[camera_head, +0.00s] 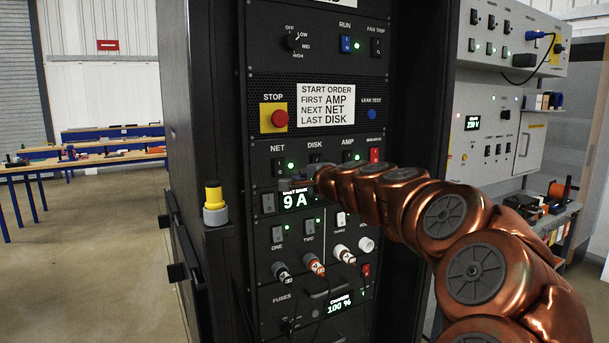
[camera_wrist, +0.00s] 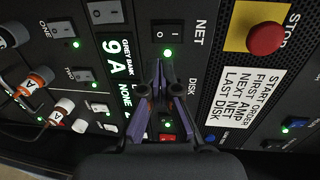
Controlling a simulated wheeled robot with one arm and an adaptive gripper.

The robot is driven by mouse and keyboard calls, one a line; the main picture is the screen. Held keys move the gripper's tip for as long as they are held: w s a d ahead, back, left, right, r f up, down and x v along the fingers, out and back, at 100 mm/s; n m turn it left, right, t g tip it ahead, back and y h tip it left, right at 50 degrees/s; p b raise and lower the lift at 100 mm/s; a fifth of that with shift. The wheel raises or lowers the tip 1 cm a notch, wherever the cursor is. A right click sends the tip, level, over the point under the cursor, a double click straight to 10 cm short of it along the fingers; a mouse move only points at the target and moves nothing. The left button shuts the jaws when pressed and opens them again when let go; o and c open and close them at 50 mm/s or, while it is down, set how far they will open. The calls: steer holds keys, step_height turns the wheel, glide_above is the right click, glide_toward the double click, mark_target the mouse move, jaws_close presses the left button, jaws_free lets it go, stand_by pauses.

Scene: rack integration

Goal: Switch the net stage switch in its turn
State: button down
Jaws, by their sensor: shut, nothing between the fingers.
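The NET switch (camera_head: 278,167) is a dark rocker at the left of the NET, DISK, AMP row, with a lit green lamp beside it. In the wrist view the NET switch (camera_wrist: 167,32) shows its O and I marks clear of the fingers, with its lamp lit just above the fingertips. My gripper (camera_head: 298,183) is shut and empty in front of the panel, just below that row; in the wrist view the shut fingers (camera_wrist: 159,68) point toward the NET lamp. They hide the DISK switch there. The start order sign (camera_head: 325,104) lists AMP, NET, DISK in that order.
A red STOP button (camera_head: 279,118) on a yellow plate sits above the row. A red guarded switch (camera_head: 375,155) is at its right end. The display (camera_head: 296,199) below reads 9 A. Plugs and cables (camera_head: 313,264) stick out lower down.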

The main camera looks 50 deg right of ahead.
mark_target(280, 173)
steer(key=p+x, duration=0.2)
steer(key=x, duration=0.6)
steer(key=shift+w, duration=0.1)
steer(key=shift+x, duration=0.85)
steer(key=shift+d+f, duration=0.1)
steer(key=shift+f, duration=0.05)
